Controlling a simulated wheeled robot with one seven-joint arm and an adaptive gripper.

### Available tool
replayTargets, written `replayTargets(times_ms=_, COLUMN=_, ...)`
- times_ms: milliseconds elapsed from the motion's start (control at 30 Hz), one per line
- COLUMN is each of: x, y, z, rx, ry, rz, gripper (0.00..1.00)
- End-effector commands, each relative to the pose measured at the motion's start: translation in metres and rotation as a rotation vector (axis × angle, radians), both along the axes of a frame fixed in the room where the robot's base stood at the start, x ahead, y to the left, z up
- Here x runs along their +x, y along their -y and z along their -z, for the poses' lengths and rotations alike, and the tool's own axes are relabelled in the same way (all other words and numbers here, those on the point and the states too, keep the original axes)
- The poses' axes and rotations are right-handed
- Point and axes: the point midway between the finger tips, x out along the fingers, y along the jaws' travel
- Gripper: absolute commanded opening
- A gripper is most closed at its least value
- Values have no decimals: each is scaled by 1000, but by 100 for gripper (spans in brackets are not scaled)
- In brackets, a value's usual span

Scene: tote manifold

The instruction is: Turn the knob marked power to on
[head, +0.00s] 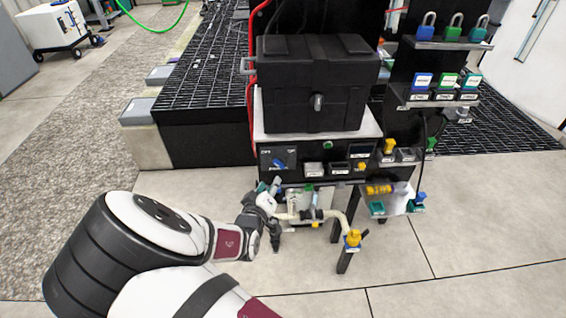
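A small blue knob (279,164) sits on the black front panel (264,157) below the black tote. White lettering is beside it, too small to read, so I cannot confirm the power mark or the setting. My gripper (274,212) is at the end of my white arm, below and slightly left of the knob, apart from it. It is small and partly merged with the pipework behind it, so I cannot tell how far its fingers are apart. I see nothing clearly held.
A black tote (318,85) stands on the stand's grey top. Beige pipework with a yellow valve (353,239) is beside my gripper. A yellow cylinder (379,190) and colored padlocks (453,30) are to the right. The floor in front is open.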

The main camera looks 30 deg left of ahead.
Motion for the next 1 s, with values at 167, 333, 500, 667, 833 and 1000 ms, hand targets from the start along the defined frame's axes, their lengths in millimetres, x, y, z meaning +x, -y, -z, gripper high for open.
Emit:
replayTargets(times_ms=167, x=-7, y=-8, z=8, rx=-23, ry=61, rz=-31, gripper=32)
replayTargets(times_ms=333, x=8, y=-11, z=13, rx=-23, ry=64, rz=-31, gripper=32)
replayTargets(times_ms=500, x=37, y=-19, z=22, rx=-23, ry=63, rz=-31, gripper=32)
replayTargets(times_ms=667, x=67, y=-27, z=31, rx=-23, ry=61, rz=-31, gripper=32)
replayTargets(times_ms=833, x=94, y=-35, z=39, rx=-22, ry=60, rz=-31, gripper=32)
replayTargets(times_ms=1000, x=112, y=-40, z=43, rx=-22, ry=60, rz=-31, gripper=32)
